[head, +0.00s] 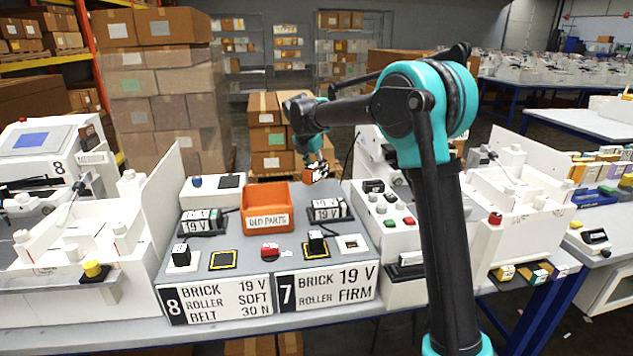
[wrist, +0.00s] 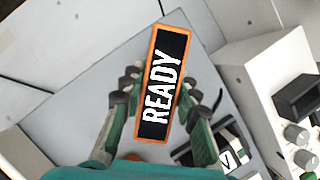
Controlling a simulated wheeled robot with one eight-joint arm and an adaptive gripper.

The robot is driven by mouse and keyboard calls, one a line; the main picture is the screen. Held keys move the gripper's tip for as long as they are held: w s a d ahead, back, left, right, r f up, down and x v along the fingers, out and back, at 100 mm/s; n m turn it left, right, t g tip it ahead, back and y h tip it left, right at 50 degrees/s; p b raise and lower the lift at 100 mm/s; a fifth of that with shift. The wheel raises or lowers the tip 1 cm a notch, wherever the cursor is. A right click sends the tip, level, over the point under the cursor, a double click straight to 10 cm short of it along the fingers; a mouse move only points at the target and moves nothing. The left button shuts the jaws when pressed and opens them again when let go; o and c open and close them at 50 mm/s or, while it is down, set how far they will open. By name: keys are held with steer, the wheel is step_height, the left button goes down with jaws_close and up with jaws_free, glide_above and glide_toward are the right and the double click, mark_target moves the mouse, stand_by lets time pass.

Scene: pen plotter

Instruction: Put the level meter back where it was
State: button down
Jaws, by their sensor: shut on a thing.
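My gripper (head: 314,166) is shut on an orange-framed block with a black face that reads READY, which I take to be the level meter (head: 318,174). The meter also shows in the wrist view (wrist: 165,85), between the two fingers of my gripper (wrist: 162,98). It is held lengthwise between them, its face toward the wrist camera. In the head view it is above the back right of the grey station top (head: 236,240), right of the orange parts bin (head: 265,198). The meter's underside is hidden, and I cannot tell its height above the top.
Power bricks marked 19 V stand left (head: 201,221) and right (head: 328,209) of the bin. A yellow-outlined black square (head: 223,260), a red part (head: 270,250) and a white socket plate (head: 352,243) are at the front. A knobbed control box (head: 388,208) stands on the right.

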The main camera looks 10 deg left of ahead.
mark_target(317, 180)
steer(key=shift+f, duration=2.05)
steer(key=shift+f, duration=0.15)
steer(key=c, duration=1.1)
jaws_free()
steer(key=shift+c, duration=0.2)
steer(key=v, duration=1.2)
steer(key=shift+s, duration=0.1)
